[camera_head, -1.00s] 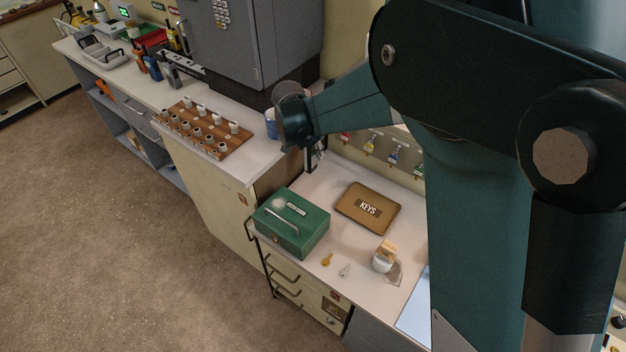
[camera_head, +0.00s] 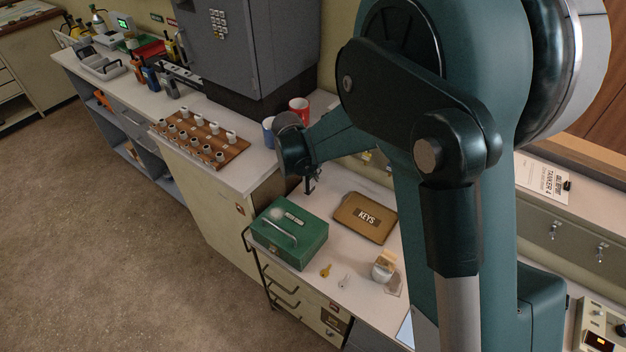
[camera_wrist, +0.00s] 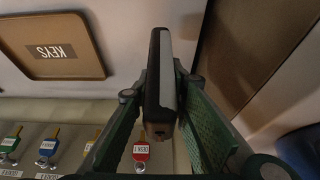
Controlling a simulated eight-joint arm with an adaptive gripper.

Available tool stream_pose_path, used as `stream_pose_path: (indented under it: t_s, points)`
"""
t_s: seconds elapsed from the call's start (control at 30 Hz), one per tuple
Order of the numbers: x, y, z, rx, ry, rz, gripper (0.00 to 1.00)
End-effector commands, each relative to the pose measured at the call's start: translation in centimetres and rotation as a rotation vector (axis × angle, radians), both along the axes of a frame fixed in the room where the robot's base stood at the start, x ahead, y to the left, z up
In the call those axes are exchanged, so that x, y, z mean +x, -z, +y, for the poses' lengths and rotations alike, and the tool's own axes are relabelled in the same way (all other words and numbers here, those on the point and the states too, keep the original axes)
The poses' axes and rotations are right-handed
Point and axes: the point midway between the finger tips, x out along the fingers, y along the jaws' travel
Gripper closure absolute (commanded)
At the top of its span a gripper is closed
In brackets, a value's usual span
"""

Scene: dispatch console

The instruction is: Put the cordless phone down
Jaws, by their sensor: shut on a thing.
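My gripper (camera_wrist: 160,110) is shut on the cordless phone (camera_wrist: 158,75), a dark slab with a grey side, which stands out between the green fingers in the wrist view. In the head view my gripper (camera_head: 310,186) hangs over the back of the lower white desk, behind the green cash box and left of the KEYS tray. The phone is too small and dark to make out clearly there. I cannot tell whether the phone touches the desk.
The green cash box (camera_head: 290,235) and brown KEYS tray (camera_head: 366,218) lie close by. Two loose keys and a small jar (camera_head: 383,268) are nearer the front. A key rack (camera_wrist: 60,140) is on the wall. A raised counter (camera_head: 245,178) stands left, with blue and red mugs (camera_head: 299,108).

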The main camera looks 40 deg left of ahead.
Motion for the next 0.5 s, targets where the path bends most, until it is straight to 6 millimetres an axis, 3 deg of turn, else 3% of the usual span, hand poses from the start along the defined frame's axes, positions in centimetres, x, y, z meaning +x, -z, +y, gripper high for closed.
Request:
stream_pose_path:
  t_s: [0.2, 0.5]
  points:
    - [0.0, 2.4, 0.0, 0.000, 0.000, 0.000, 0.99]
    - [0.0, 2.9, 0.0, 0.000, 0.000, 0.000, 0.99]
